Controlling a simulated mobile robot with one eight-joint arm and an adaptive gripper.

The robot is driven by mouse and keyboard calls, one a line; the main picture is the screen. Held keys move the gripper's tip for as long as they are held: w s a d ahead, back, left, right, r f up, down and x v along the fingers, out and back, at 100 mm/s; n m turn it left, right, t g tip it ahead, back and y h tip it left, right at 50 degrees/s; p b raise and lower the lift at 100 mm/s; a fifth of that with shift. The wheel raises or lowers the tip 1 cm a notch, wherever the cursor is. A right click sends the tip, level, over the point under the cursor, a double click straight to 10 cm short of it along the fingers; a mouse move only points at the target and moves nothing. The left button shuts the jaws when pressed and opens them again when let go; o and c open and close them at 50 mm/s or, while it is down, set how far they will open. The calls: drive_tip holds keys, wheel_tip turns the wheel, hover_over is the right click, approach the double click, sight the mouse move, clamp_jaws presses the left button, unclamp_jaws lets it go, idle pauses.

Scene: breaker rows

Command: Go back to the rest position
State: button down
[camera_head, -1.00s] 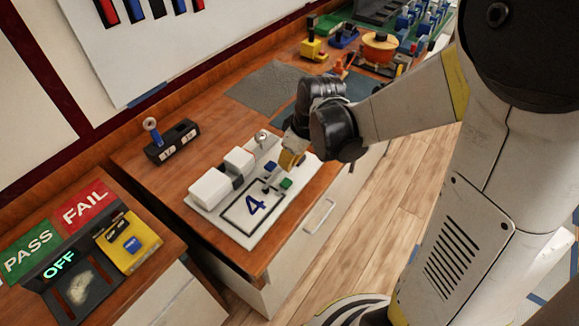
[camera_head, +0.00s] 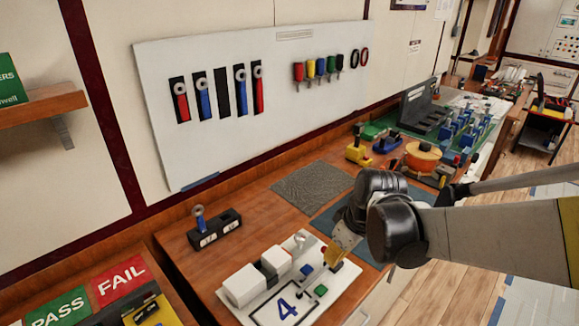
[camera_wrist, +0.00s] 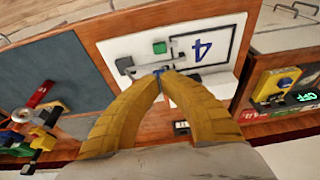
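My gripper (camera_head: 334,262) is over the right edge of the white board marked 4 (camera_head: 262,314), close to its blue button (camera_head: 307,269) and green button (camera_head: 321,290). In the wrist view my gripper's two yellow fingers (camera_wrist: 160,71) meet at their tips, with nothing clearly held between them. The green button (camera_wrist: 159,47) shows just beyond the tips on the white board (camera_wrist: 123,47). A blue part lies behind the fingertips, partly hidden. I cannot tell whether the tips touch the board.
White boxes (camera_head: 245,285) stand on the board. A black two-slot holder (camera_head: 216,236) sits behind it. A grey mat (camera_head: 312,187) lies bare. An orange round fixture (camera_head: 423,156) and a yellow device (camera_head: 358,151) stand farther along the bench. The PASS/FAIL station (camera_head: 122,280) is at lower left.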

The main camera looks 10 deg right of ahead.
drive_tip(key=s+r+m+t+h+b, duration=0.2)
drive_tip(key=s+m, duration=0.5)
drive_tip(key=s, duration=0.4)
drive_tip(key=r+t+b, duration=0.1)
drive_tip(key=t+b, duration=0.1)
drive_tip(key=b, duration=0.1)
drive_tip(key=shift+s+d+r, duration=0.15)
drive_tip(key=shift+d, duration=0.25)
